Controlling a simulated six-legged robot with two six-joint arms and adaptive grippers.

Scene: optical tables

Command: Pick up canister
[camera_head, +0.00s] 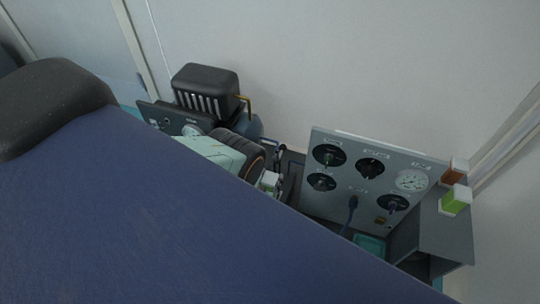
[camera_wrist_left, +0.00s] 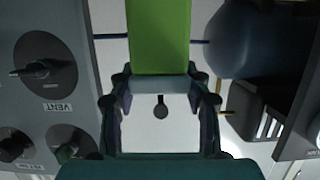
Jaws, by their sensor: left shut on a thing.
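A bright green canister (camera_wrist_left: 158,35) sits between the fingers of my left gripper (camera_wrist_left: 158,82) in the left wrist view. My left gripper is shut on it. In the head view the gripper (camera_head: 287,186) is left of the gauge panel, and a small white and green part of the held canister (camera_head: 268,181) shows beside it. The rest of it is hidden. A similar green and white canister (camera_head: 456,199) and an orange and white one (camera_head: 455,172) stand on the grey box at the right. My right gripper is not in view.
A grey panel (camera_head: 333,205) with black dials, a gauge and a blue cable stands right of the gripper. A black-topped machine with a blue tank (camera_head: 205,88) stands behind it to the left. A large dark blue surface hides the lower left.

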